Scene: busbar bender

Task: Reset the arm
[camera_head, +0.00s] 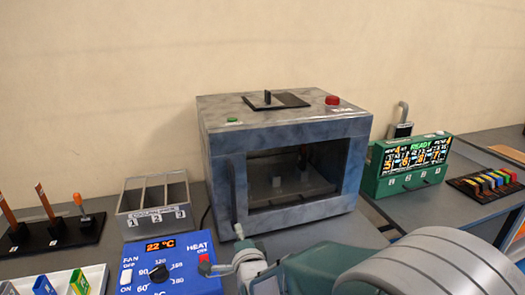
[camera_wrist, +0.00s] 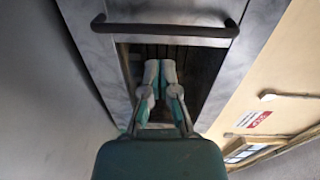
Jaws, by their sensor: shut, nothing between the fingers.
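My arm comes in from the lower right in the head view. My gripper (camera_head: 241,240) is in front of the lower left of a grey metal oven (camera_head: 285,120). In the wrist view my gripper (camera_wrist: 160,68) has its two pale fingertips together with nothing between them. It points towards the oven door, whose dark bar handle (camera_wrist: 165,30) crosses the top of that view. Gripper and handle look apart there. The oven door looks shut in the head view, with a dark window.
A blue control box (camera_head: 165,270) reading 22 °C stands close left of my gripper. A grey three-slot bin (camera_head: 155,207) is behind it. A tool rack (camera_head: 55,235) is at far left. A green READY unit (camera_head: 410,165) and colored blocks (camera_head: 490,182) are at right.

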